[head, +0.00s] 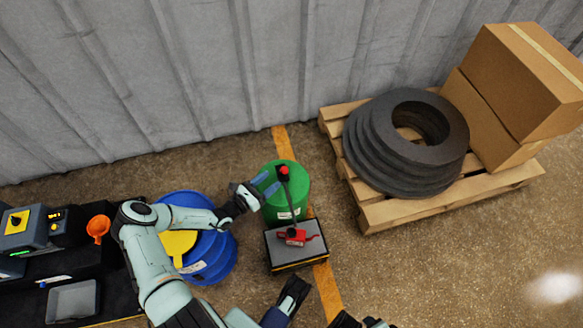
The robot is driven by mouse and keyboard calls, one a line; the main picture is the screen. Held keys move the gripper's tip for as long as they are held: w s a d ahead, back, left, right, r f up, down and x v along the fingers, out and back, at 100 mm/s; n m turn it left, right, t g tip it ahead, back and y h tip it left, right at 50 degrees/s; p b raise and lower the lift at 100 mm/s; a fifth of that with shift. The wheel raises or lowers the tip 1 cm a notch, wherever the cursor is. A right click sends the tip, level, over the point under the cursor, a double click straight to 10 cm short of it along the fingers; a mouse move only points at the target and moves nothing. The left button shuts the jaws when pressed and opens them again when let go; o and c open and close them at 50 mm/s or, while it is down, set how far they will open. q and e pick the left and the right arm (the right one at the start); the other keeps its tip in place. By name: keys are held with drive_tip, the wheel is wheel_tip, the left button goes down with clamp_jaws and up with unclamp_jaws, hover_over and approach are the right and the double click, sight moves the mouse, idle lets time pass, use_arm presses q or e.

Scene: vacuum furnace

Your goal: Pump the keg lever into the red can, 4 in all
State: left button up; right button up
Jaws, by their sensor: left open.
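The green keg (291,203) stands upright on the floor near the middle. Its dark lever (287,190) has a red knob (284,170) at the upper end and runs down the picture over the keg's top. The red can (296,239) sits on a grey-topped stand (314,249) just in front of the keg. My left gripper (265,188) is open and empty at the keg's left side, its fingertips just left of the knob. I cannot tell whether the fingers touch the keg.
A blue drum (219,258) with a yellow funnel stands left of the keg, partly behind my arm. A pallet (379,215) with black rings (382,164) and cardboard boxes (525,75) is at right. A dark bench with an orange funnel (98,228) is at left. Floor at lower right is clear.

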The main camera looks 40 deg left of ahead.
sight(287, 168)
use_arm(q)
drive_tip(key=w, duration=0.2)
drive_tip(key=w+d+b, duration=0.1)
drive_tip(key=w, duration=0.1)
drive_tip(key=w+b, duration=0.1)
drive_tip(key=w, duration=0.2)
drive_tip(key=shift+d+f, duration=0.15)
drive_tip(key=shift+d, duration=0.15)
drive_tip(key=shift+w+d, duration=0.15)
drive_tip(key=shift+w, duration=1.15)
use_arm(e)
drive_tip(key=shift+h, duration=0.3)
drive_tip(key=f, duration=0.1)
drive_tip(key=w+d+f, duration=0.1)
drive_tip(key=d+f, duration=0.1)
drive_tip(key=shift+w+f, duration=0.3)
drive_tip(key=shift+f, duration=0.05)
use_arm(q)
clamp_jaws()
